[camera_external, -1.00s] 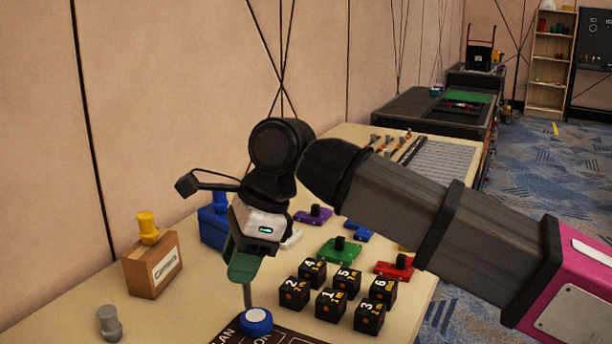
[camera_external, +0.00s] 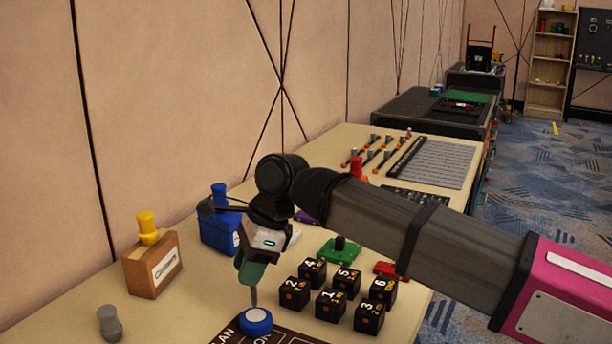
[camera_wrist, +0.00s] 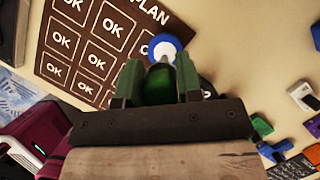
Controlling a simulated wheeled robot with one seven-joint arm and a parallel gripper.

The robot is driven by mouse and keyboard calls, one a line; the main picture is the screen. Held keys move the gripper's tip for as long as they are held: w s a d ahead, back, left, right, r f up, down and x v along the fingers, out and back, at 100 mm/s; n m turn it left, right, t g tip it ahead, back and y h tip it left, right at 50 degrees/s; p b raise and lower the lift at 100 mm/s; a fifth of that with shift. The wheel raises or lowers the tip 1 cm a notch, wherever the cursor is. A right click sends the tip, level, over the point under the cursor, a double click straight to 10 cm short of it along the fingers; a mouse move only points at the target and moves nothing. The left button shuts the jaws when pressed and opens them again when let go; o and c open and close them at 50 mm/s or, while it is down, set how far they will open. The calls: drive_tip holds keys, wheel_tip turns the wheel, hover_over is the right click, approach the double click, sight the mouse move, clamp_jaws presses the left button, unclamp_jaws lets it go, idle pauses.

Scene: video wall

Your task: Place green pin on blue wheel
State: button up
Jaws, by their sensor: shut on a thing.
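My gripper (camera_external: 249,275) is shut on the green pin and points down. In the wrist view the pin's dark green body (camera_wrist: 157,88) sits between the two green fingers. A thin grey shaft (camera_external: 254,297) reaches down from the gripper. The blue wheel (camera_external: 256,322), a blue disc with a white top, lies at the edge of the dark board, right below the shaft. The shaft's lower end is at or just over the white top; I cannot tell if they touch. In the wrist view the wheel (camera_wrist: 164,43) shows just beyond the fingertips, partly hidden by the pin's tip.
Several black numbered cubes (camera_external: 330,304) stand close to the right of the wheel. A dark board with OK squares (camera_wrist: 98,42) lies beside it. A cardboard box (camera_external: 153,267) with a yellow knob, a grey peg (camera_external: 109,324) and a blue box (camera_external: 219,232) stand left.

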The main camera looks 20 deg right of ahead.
drive_tip(key=shift+f, duration=1.05)
drive_tip(key=shift+f, duration=0.1)
drive_tip(key=o, duration=0.9)
drive_tip(key=shift+o, duration=0.2)
drive_tip(key=v, duration=1.2)
drive_tip(key=shift+d, duration=0.1)
